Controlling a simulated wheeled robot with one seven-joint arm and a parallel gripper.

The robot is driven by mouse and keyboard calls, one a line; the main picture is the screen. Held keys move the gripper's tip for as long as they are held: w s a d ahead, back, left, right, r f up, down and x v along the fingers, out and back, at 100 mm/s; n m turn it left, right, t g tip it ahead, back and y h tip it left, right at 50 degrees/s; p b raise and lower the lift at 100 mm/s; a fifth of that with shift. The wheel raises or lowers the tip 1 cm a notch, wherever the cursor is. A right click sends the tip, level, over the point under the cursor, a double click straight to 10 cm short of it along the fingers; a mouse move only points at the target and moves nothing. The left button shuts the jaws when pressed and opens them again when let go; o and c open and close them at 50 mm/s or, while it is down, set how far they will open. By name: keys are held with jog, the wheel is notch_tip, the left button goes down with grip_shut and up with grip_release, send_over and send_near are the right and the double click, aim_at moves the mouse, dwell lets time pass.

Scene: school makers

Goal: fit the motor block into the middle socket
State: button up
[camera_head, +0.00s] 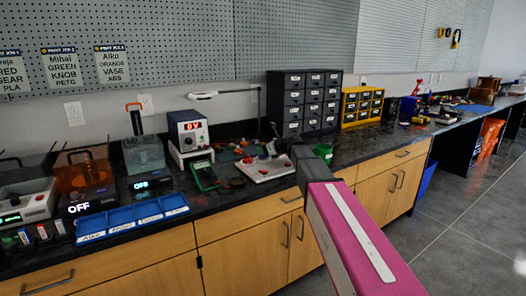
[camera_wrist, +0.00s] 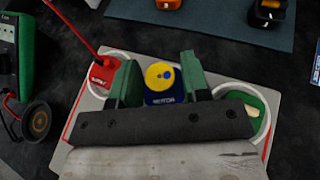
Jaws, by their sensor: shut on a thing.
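The motor block (camera_wrist: 162,97) is blue with a yellow disc (camera_wrist: 159,74) on top and a lettered label. In the wrist view my gripper (camera_wrist: 158,82) has its two green fingers on either side of it, shut on it. Below is a pale board (camera_wrist: 84,116) with red lines; it also shows in the head view (camera_head: 262,172). A red piece (camera_wrist: 104,71) with a red rod is on the board's left side. A white ring with a green part (camera_wrist: 256,107) is on its right. The middle socket is hidden under the block and gripper; I cannot tell whether the block touches the board.
A green multimeter (camera_head: 205,175) and a dark round part (camera_wrist: 37,121) lie left of the board. A power supply (camera_head: 188,130) stands behind left, dark drawers (camera_head: 304,97) behind. A green cup (camera_head: 323,151) is right of the board. A blue tray (camera_head: 132,217) lies at the front left.

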jog(key=shift+f, duration=0.6)
dwell(0.7)
jog(key=o, duration=0.6)
jog(key=shift+o, duration=0.2)
jog(key=shift+d, duration=0.1)
jog(key=shift+v, duration=5.4)
jog(key=shift+s+r, duration=0.1)
